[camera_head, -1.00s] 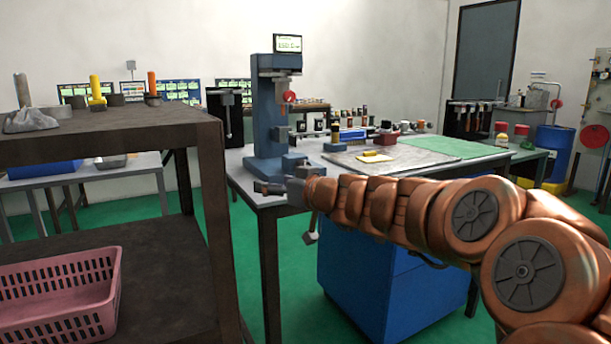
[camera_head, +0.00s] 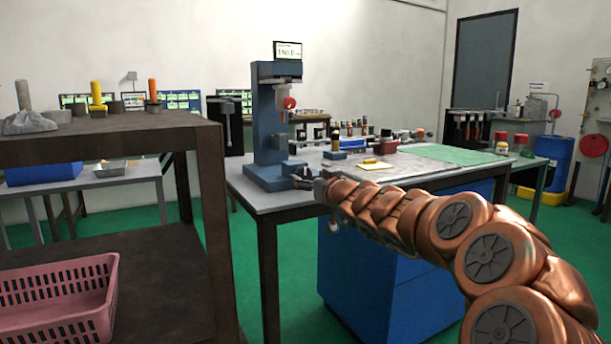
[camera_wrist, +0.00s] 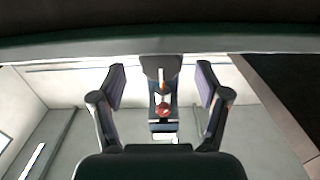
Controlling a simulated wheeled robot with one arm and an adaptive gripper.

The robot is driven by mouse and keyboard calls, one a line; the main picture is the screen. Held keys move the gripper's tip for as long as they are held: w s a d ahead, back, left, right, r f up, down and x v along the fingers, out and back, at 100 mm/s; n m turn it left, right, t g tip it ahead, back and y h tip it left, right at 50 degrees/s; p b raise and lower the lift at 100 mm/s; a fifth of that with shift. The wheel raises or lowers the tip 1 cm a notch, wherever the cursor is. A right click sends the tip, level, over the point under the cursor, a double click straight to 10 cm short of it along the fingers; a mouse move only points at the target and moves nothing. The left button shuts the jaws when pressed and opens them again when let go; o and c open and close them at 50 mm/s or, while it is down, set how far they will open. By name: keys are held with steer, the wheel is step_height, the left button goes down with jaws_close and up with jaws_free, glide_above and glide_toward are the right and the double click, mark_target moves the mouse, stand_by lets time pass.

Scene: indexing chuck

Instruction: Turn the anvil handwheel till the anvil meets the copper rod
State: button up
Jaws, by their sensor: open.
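The blue bench machine (camera_head: 268,125) stands upright at the left end of the grey table. A round red part (camera_head: 289,103) sits on its front, with a small copper-coloured piece just below it, likely the rod. The anvil and the anvil handwheel cannot be made out surely. My gripper (camera_head: 306,180) is low at the right of the machine's base, small and partly hidden by my wrist. In the wrist view my gripper (camera_wrist: 160,88) is open, its fingers apart with nothing held. Between them, farther off, show the red part (camera_wrist: 163,109) and an orange piece (camera_wrist: 163,87).
A small display (camera_head: 288,50) tops the machine. A dark shelf (camera_head: 110,140) with a pink basket (camera_head: 60,290) stands at left. A yellow item (camera_head: 372,165), a green mat (camera_head: 455,153) and several small tools lie on the table. Blue drawers (camera_head: 390,270) are underneath.

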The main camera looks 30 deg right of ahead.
steer(key=shift+w+d, duration=0.1)
steer(key=shift+w, duration=1.2)
steer(key=c, duration=1.2)
steer(key=shift+o, duration=0.2)
steer(key=shift+m, duration=0.3)
